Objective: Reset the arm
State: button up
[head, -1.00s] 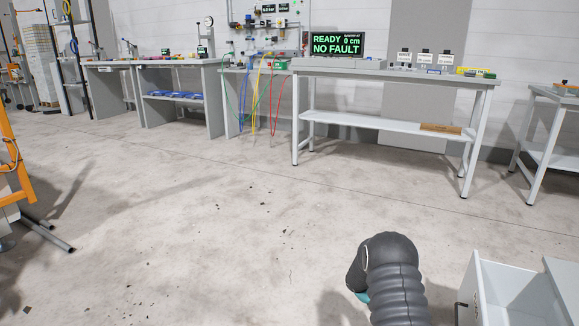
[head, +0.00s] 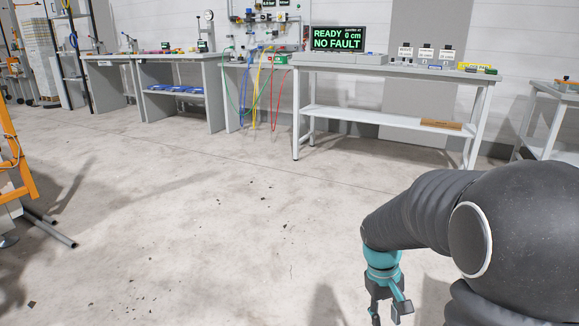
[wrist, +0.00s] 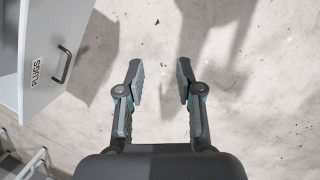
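My arm (head: 425,205) fills the lower right of the head view, bent with its dark jointed links raised. My gripper (head: 388,300) hangs downward from the teal wrist in the head view, partly cut by the bottom edge. In the wrist view my gripper (wrist: 160,85) has its two fingers well apart, with only bare concrete floor between and below them. It is open and holds nothing.
A drawer marked PLUGS (wrist: 40,55) with a dark handle is at the wrist view's left, beside my gripper. A workbench (head: 390,120) with a READY / NO FAULT display (head: 338,39) stands ahead. An orange frame (head: 15,165) is at left. The middle floor is clear.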

jog(key=s+a+r+m+t+y+p, duration=0.1)
jog(key=s+a+r+t, duration=0.2)
jog(key=s+r, duration=0.4)
jog(key=s+a+r+m+t+y+p, duration=0.1)
jog(key=s+r+t, duration=0.3)
jog(key=s+r, duration=0.4)
notch_tip(320, 180, up, 2)
jog(key=shift+a+r, duration=0.25)
jog(key=shift+a, duration=0.65)
jog(key=shift+a, duration=0.1)
